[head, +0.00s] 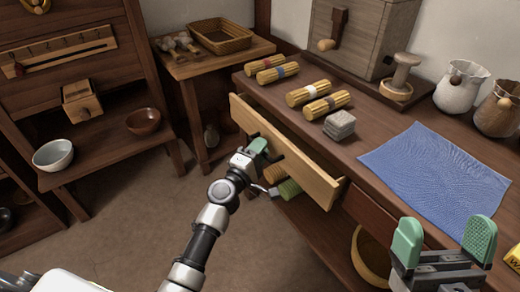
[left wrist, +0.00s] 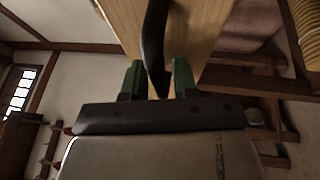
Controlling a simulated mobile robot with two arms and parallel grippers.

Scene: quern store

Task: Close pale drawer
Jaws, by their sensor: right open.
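The pale drawer (head: 300,163) stands pulled out from under the long dark bench in the head view. Its light wooden front also shows at the top of the left wrist view (left wrist: 205,22). My left gripper (head: 262,148) is at the middle of the drawer front, by its dark handle (left wrist: 156,45). In the left wrist view the green fingers of my left gripper (left wrist: 158,82) stand apart, one on each side of the handle, with gaps showing. My right gripper (head: 444,240) is open and empty near the blue cloth. The drawer's inside is mostly hidden.
On the bench (head: 330,145) lie several straw bundles (head: 307,92), grey stacked squares (head: 340,125) and a blue cloth (head: 435,168). Two jugs stand at the right. A shelf with bowls (head: 53,155) stands left. The floor before the drawer is clear.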

